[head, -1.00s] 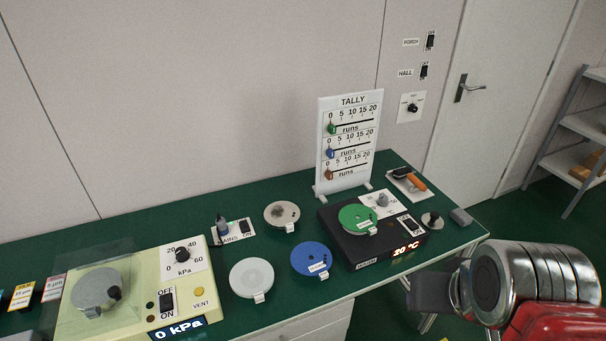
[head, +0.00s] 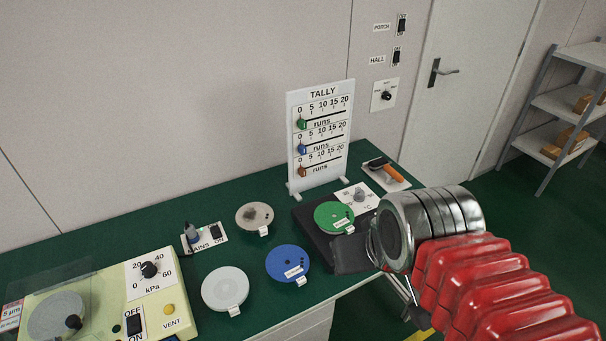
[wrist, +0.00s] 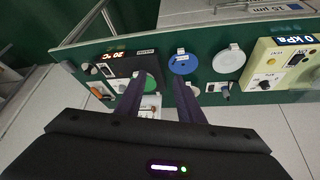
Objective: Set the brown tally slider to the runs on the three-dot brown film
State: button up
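The white tally board (head: 322,138) stands upright at the back of the bench in the head view. Its lowest row holds the brown slider (head: 303,171), at the left end by the 0 mark. The green slider (head: 302,124) and blue slider (head: 302,149) are also at the left ends of their rows. I cannot make out a three-dot brown film; a beige disc (head: 252,216) with a dark smudge lies left of the board. My gripper (head: 352,250) is over the bench's front right, apart from the board. In the wrist view, its fingers (wrist: 160,92) are spread and empty.
A green disc (head: 333,216) sits on a black heater box. Blue (head: 287,263) and white (head: 225,287) discs lie in front. The cream kPa unit (head: 112,307) is at left. An orange-handled tool (head: 385,172) lies right of the board.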

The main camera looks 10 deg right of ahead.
jog(key=w+d+f+t+h, duration=0.1)
jog(key=w+d+t, duration=0.15)
jog(key=w, duration=0.85)
jog(key=w+d+f+t+h, duration=0.15)
jog(key=w+d, duration=0.25)
jog(key=w, duration=0.8)
jog(key=n+t+y, duration=0.3)
jog(key=y, duration=0.3)
send_near(304, 174)
jog(key=v, duration=0.3)
jog(key=d+v, duration=0.1)
jog(key=v, duration=0.2)
jog(key=shift+d+r, duration=0.1)
jog(key=shift+r, duration=0.1)
jog(key=shift+w+a+f+n+y, duration=0.2)
jog(key=shift+a+f+n+y, duration=0.15)
jog(key=shift+f, duration=0.15)
jog(key=x, duration=1.4)
jog(key=shift+d+r, duration=0.1)
jog(key=shift+r, duration=0.05)
